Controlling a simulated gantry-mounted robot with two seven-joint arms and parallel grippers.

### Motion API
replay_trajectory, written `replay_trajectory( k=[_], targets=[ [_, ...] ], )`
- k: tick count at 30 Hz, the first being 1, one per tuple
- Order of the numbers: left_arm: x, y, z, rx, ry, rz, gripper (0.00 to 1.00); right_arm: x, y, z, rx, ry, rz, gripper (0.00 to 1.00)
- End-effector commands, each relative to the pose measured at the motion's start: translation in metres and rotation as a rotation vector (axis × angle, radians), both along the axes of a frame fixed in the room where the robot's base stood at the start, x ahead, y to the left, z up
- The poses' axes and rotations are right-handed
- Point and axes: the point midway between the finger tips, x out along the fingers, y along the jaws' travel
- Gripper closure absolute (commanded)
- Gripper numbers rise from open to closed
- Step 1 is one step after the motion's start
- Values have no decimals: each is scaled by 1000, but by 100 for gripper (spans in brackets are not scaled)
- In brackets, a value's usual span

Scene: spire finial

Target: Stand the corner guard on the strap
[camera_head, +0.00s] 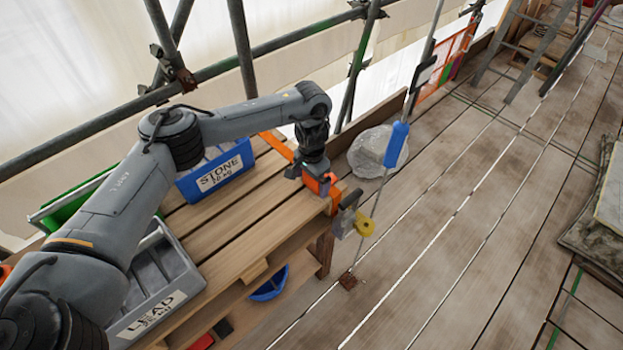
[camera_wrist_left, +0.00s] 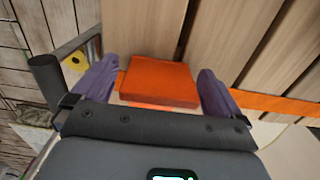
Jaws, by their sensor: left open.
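The orange corner guard (camera_head: 318,186) is a small block at the near right corner of the wooden pallet deck, beside the orange strap (camera_head: 272,143). In the left wrist view the guard (camera_wrist_left: 158,83) lies between the two purple fingers of my left gripper (camera_wrist_left: 153,75), with a gap at the right finger. The strap (camera_wrist_left: 275,103) runs off to the right there, in line with the guard. My left gripper (camera_head: 319,182) is open and low around the guard. Whether the guard's underside touches the strap is hidden. My right gripper is not in view.
A blue STONE bin (camera_head: 217,175) and a grey LEAD bin (camera_head: 160,300) stand on the deck. A yellow roll (camera_head: 364,226) hangs off the deck's edge near my left gripper. A cord with a blue sleeve (camera_head: 396,146) and a wrapped pale lump (camera_head: 375,151) are to the right.

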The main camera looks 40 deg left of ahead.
Motion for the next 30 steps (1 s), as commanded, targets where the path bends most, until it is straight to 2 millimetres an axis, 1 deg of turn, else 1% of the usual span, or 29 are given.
replay_trajectory(
  k=[5,11,15,21,25,30],
  targets=[
    [0,0,6,0,-1,-1,1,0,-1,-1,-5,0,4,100],
    [1,0,36,1,-2,-1,1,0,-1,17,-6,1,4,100],
    [1,0,63,1,-3,-1,1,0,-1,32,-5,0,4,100],
    [1,0,96,1,-2,-1,1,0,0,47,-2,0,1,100],
    [1,0,112,1,-2,-1,1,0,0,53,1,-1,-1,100],
    [0,0,122,1,0,0,1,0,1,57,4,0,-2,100]
  ],
)
